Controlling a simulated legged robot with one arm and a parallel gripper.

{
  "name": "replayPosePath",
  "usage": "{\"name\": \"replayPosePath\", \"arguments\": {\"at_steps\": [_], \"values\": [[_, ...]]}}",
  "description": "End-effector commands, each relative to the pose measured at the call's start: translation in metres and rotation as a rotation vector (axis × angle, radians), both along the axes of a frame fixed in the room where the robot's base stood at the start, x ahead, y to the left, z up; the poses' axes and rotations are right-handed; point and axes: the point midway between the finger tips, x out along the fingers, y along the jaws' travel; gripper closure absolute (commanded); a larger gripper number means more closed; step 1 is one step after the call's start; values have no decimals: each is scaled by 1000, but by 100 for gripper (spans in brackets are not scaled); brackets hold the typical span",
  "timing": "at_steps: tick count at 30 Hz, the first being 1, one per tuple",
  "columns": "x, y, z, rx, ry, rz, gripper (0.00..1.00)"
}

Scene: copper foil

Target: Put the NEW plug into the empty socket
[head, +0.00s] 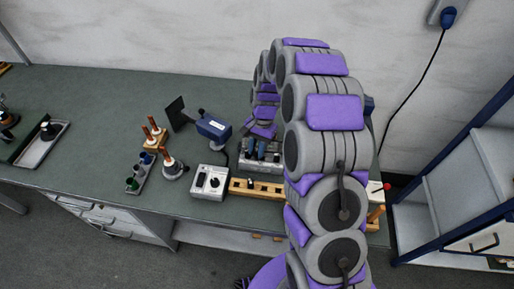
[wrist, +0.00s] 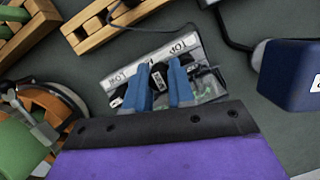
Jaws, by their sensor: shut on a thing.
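A grey socket box (wrist: 193,55) with white labels, one reading TOP, stands in the middle of the wrist view. It also shows in the head view (head: 247,164), partly covered by my arm. My gripper (wrist: 164,78) has its two blue fingers shut on a black plug (wrist: 158,76) with a white label that I cannot read surely. The plug is over the box; I cannot tell whether it sits in a socket. Another black plug (wrist: 118,99) with a white label is at the box's left side. The empty socket is not clearly visible behind the fingers.
A white box with a black knob (head: 209,182) and a wooden rack (head: 243,188) stand in front. A blue device (head: 213,127) is left of the socket box, with a cable close by. Copper-topped items (head: 172,165) stand farther left.

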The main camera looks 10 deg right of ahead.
Motion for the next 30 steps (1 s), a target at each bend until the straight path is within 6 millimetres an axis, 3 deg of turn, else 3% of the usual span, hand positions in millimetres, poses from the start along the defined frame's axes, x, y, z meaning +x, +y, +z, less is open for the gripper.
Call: {"name": "replayPosePath", "arguments": {"at_steps": [30], "values": [[-1,-20,-23,1,10,2,100]]}}
